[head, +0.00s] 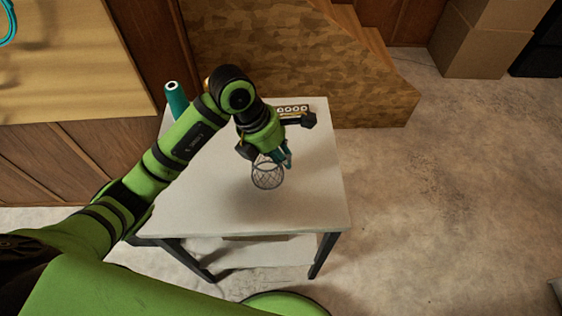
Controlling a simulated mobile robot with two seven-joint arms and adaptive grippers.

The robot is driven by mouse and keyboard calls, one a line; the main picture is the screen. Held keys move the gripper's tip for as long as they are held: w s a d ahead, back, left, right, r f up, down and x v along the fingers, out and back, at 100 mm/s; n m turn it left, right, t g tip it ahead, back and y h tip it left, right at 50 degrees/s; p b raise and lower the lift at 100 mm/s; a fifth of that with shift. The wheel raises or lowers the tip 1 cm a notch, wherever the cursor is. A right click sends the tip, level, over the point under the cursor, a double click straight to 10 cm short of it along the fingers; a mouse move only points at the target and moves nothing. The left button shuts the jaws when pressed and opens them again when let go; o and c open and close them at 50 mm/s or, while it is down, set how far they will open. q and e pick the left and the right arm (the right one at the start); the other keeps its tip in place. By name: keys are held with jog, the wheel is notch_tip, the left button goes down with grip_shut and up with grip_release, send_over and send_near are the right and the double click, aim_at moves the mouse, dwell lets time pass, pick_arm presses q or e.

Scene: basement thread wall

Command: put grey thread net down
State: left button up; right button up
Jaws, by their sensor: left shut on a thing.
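The grey thread net (267,177) is a small open mesh sleeve. It hangs at the fingertips of my left gripper (284,158), over the middle of the white table (313,205). The gripper is shut on the net and points down towards the tabletop. A teal part shows beside the fingers. I cannot tell whether the net touches the table. My right gripper is not in view.
A teal thread cone (176,100) stands at the table's back left. A pale rack with several holes (292,109) lies at the back, partly behind the gripper. The table's front and right are clear. Wooden stairs (360,40) rise behind; cardboard boxes (480,50) stand far right.

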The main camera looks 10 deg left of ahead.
aim_at(283, 169)
pick_arm(q)
notch_tip(283, 169, down, 4)
jog(key=shift+s+r+p, duration=0.1)
jog(key=shift+r+p, duration=0.15)
jog(key=shift+p, duration=0.15)
jog(key=shift+f, duration=0.25)
jog(key=shift+f, duration=0.2)
jog(key=o, duration=0.7)
jog(key=shift+r, duration=0.1)
jog(key=shift+o, duration=0.2)
